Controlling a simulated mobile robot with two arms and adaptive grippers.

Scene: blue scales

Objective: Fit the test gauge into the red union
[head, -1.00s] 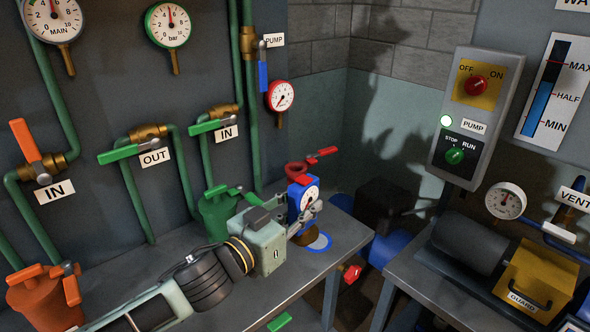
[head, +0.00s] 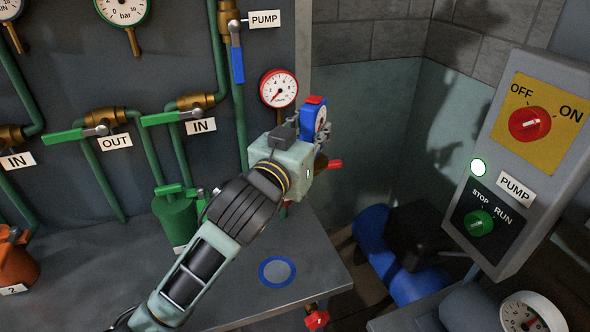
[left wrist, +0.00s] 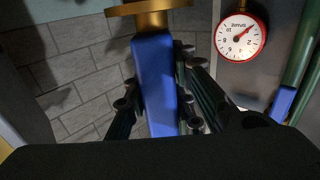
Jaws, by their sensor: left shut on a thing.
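The test gauge (head: 308,121) has a blue body and a white dial. My left gripper (head: 309,136) is shut on it and holds it up above the back right of the bench. In the left wrist view the blue body (left wrist: 155,90) stands between the fingers, with a round brass part (left wrist: 150,10) at its upper end. A red fitting with a red lever (head: 335,164) shows behind my gripper. It is mostly hidden, and I cannot tell whether it is the red union. The gauge overlaps it in the picture; contact is not visible. My right gripper is out of view.
A blue ring (head: 263,275) marks an empty spot on the bench (head: 235,300). A red-rimmed gauge (head: 279,88) and green pipes are on the wall behind. A green pot (head: 175,218) stands at left, the pump panel (head: 510,170) at right. A red knob (head: 317,319) sits below the bench edge.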

